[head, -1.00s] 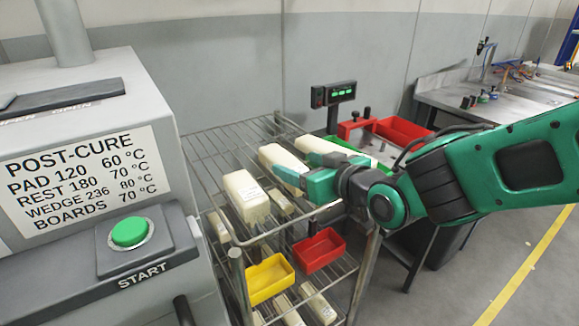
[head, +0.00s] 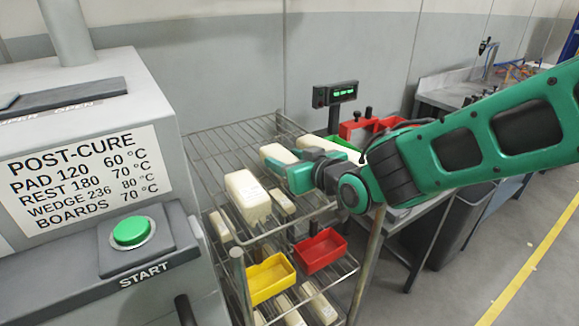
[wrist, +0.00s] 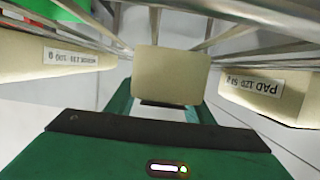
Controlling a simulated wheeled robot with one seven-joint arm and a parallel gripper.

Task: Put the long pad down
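The long pad (head: 277,153) is a cream block at the upper level of the wire rack (head: 207,157). My gripper (head: 297,165) is at its near end, with a finger along each side, and looks shut on it. In the wrist view, the pad's pale end face (wrist: 172,72) sits between the fingers (wrist: 165,108). The gripper hides part of the pad in the head view. I cannot tell whether its underside touches the wires.
A cream block (head: 247,197) stands left of the held pad; its label in the wrist view (wrist: 280,95) reads PAD 120. Another labelled block (wrist: 60,62) is on the other side. Yellow (head: 269,277) and red (head: 320,250) bins sit lower. The oven (head: 80,110) stands left.

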